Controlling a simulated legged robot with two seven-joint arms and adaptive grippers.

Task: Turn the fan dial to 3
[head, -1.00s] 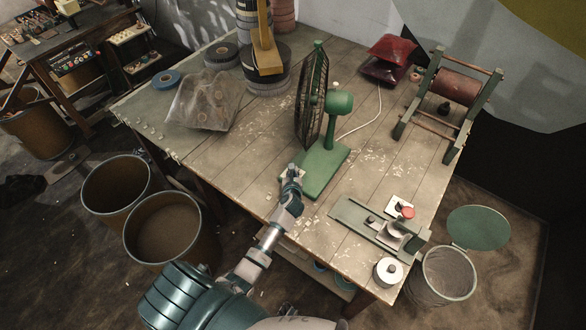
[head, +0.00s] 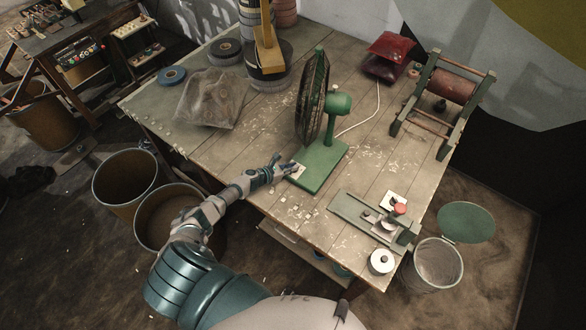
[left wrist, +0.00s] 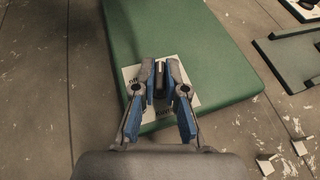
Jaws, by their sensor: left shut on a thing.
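The green fan (head: 314,100) stands upright on the workbench, its flat green base (head: 322,168) towards the front edge. My left gripper (head: 288,168) is at the front left end of the base. In the left wrist view, my left gripper (left wrist: 159,78) is shut on the dark fan dial (left wrist: 159,72), which sits between its fingertips. A white label plate (left wrist: 180,101) lies around the dial on the green base (left wrist: 190,45). Part of its lettering shows, but the fingers hide the rest, and I cannot read the dial setting. My right gripper is not in view.
A white cord (head: 362,124) runs behind the fan. A clear plastic bag (head: 210,98) lies left, a green tape jig (head: 372,216) right, and a wooden-framed roller (head: 447,90) at the back right. Two bins (head: 125,180) stand by the left edge. The bench left of the fan is mostly clear.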

